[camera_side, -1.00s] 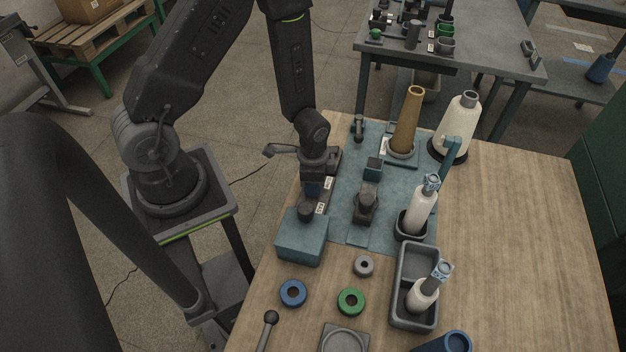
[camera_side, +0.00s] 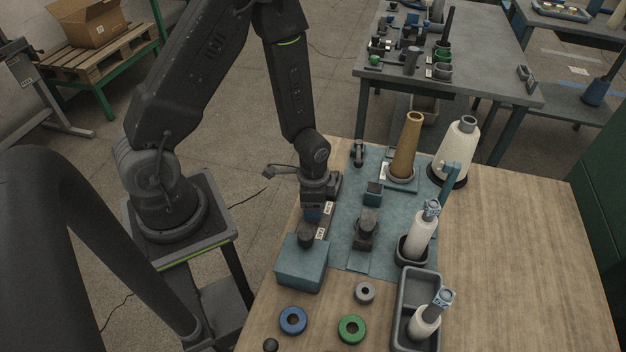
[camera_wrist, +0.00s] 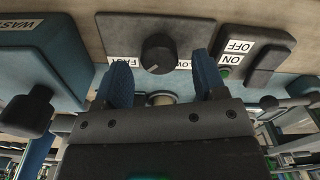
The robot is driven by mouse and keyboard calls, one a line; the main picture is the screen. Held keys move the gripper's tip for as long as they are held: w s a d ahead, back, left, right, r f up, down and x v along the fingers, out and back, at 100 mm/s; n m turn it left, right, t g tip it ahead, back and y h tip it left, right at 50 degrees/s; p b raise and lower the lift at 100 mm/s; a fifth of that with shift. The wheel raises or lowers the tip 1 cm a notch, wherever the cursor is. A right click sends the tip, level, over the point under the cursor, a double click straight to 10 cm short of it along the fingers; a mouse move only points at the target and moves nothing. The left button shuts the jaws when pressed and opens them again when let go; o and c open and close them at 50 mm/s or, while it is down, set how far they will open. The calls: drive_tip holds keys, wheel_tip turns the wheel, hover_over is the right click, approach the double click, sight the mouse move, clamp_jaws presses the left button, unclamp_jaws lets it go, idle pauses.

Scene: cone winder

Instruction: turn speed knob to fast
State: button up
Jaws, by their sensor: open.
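The black round speed knob (camera_wrist: 158,53) sits on a dark grey panel (camera_wrist: 118,28) in the wrist view. A FAST label (camera_wrist: 121,62) is at its left and a partly hidden SLOW label (camera_wrist: 184,63) at its right, both upside down. I cannot tell the knob's setting. My gripper (camera_wrist: 161,64) is open, its two blue fingers on either side of the knob's near edge, with gaps showing. I cannot tell its height over the knob. In the side view my gripper (camera_side: 316,212) points down at the left of the teal plate (camera_side: 345,225); the knob is hidden there.
An ON/OFF switch (camera_wrist: 265,65) is close at the right in the wrist view. A teal WASTE box (camera_wrist: 60,50) with a black knob (camera_wrist: 28,112) is at the left; the side view shows this box (camera_side: 300,270) just in front of my gripper. Bare table lies far right.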

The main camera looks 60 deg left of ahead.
wheel_tip(320, 180, up, 12)
drive_tip(key=shift+r, duration=0.2)
idle(0.4)
drive_tip(key=s+d+r+n+t, duration=0.1)
drive_tip(key=s+r+n+t, duration=0.1)
drive_tip(key=r, duration=0.8)
drive_tip(key=s+d+r+n+t, duration=0.1)
drive_tip(key=s+r+n+t, duration=0.2)
drive_tip(key=s+r, duration=0.3)
wheel_tip(320, 180, up, 4)
drive_tip(key=shift+s+d+r+n+t, duration=0.15)
drive_tip(key=shift+d+n+t, duration=0.2)
drive_tip(key=shift+n, duration=0.25)
